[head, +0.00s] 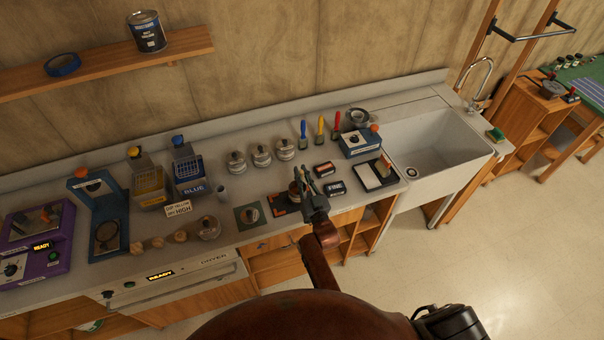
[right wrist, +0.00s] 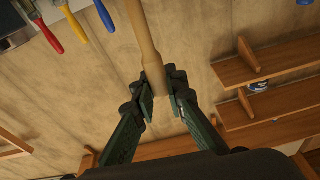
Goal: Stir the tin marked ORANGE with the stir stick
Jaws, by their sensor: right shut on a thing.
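My right gripper (head: 312,196) is over the front of the worktop. In the right wrist view (right wrist: 162,92) its fingers are shut on a pale wooden stick (right wrist: 148,45), the stir stick. In the head view the stick cannot be made out. A small tin (head: 294,191) stands by the fingers, partly hidden by them; I cannot tell whether the stick is in it. Several silver-topped tins stand further left, among them a back-row tin (head: 261,155) and a front tin (head: 209,228). I cannot read ORANGE on any tin. My left gripper is not in view.
Dark blocks (head: 334,188) and a white pad in a black tray (head: 374,174) lie right of the gripper. A blue-fronted box (head: 358,143) stands behind them, left of the sink (head: 438,143). Blue, yellow and red-handled tools (head: 320,128) stand at the back.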

